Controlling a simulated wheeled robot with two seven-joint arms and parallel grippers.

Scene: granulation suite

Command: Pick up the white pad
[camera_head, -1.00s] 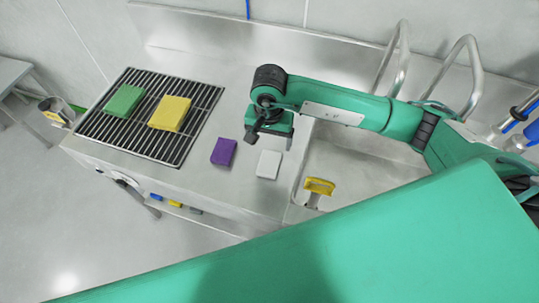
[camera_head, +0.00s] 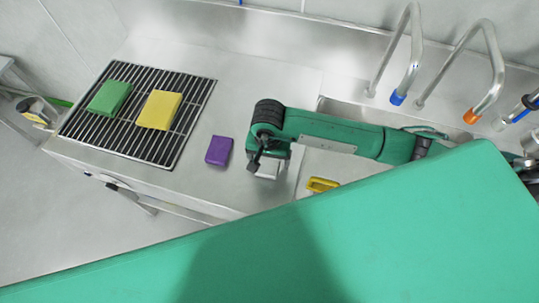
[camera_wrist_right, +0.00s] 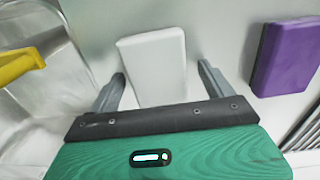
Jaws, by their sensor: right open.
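The white pad (camera_wrist_right: 154,62) lies flat on the steel counter in the right wrist view, its near end between the two fingers. In the head view my right gripper (camera_head: 262,168) is over the white pad (camera_head: 267,171) and hides most of it. My right gripper (camera_wrist_right: 160,88) is open, with a finger on each side of the pad and a gap visible beside it. I cannot tell the exact height of the fingertips above the counter. My left gripper is not in view.
A purple pad (camera_head: 219,150) lies left of the gripper. Green (camera_head: 110,98) and yellow (camera_head: 159,110) pads lie on a black slatted rack (camera_head: 134,139). A sink with a yellow-handled item (camera_head: 322,185) is to the right, with taps (camera_head: 490,75) behind.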

